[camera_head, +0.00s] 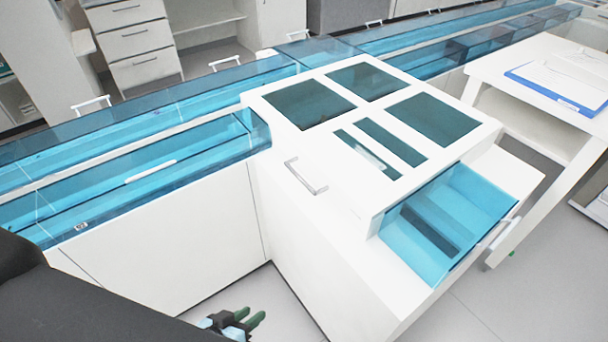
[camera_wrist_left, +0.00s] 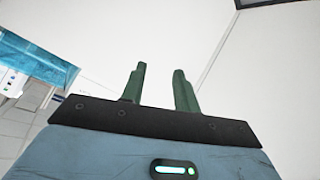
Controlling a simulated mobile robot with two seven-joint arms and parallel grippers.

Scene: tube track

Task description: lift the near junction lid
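The near junction is a white box with a flat white lid (camera_head: 345,190). The lid has several dark glass windows and lies flat on the box. A grey bar handle (camera_head: 305,177) sits on the lid's left part. My left gripper (camera_head: 250,316) is low in front of the box, over the floor at the bottom of the head view, apart from the lid and handle. Its two green fingers stand apart with nothing between them, as the left wrist view (camera_wrist_left: 160,78) also shows. My right gripper is in neither view.
A blue clear-walled tube track (camera_head: 150,155) joins the box from the left and continues at the back right. A blue open bin (camera_head: 450,215) sits at the box's right end. A white table (camera_head: 540,110) with a blue-edged tray stands right. Floor shows in front.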

